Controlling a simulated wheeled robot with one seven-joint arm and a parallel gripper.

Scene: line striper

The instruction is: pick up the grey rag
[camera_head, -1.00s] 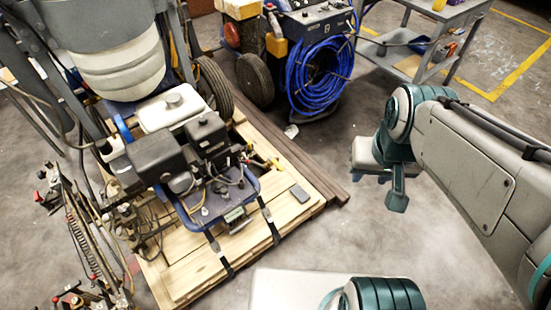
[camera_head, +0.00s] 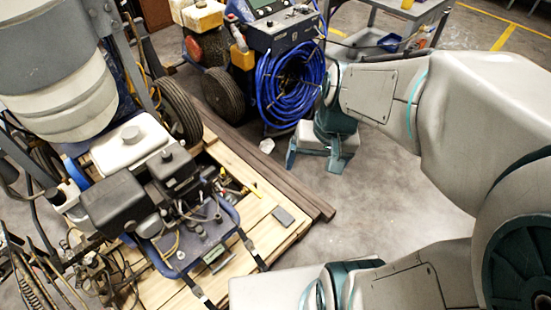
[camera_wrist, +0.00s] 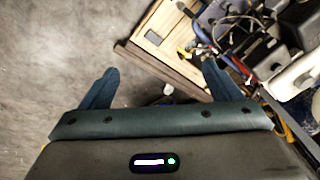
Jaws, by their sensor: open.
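A small pale grey crumpled piece (camera_head: 267,145), which looks like the rag, lies on the floor beside the dark beams. In the wrist view a small pale piece (camera_wrist: 168,89) shows between the finger bases, partly hidden by my gripper's body; it seems to be the same thing. My gripper (camera_head: 313,166) points down, open and empty, just right of the crumpled piece in the head view and apart from it. In the wrist view the fingers of my gripper (camera_wrist: 161,70) are spread wide. A flat dark grey rectangle (camera_head: 284,216) lies on the wooden pallet; I cannot tell its material.
The pallet (camera_head: 262,240) carries an engine machine (camera_head: 150,195). Dark beams (camera_head: 300,190) run along its right edge. A blue machine with a coiled blue hose (camera_head: 288,85) stands behind my gripper. A grey cart (camera_head: 425,15) is at the back. Floor right of the beams is clear.

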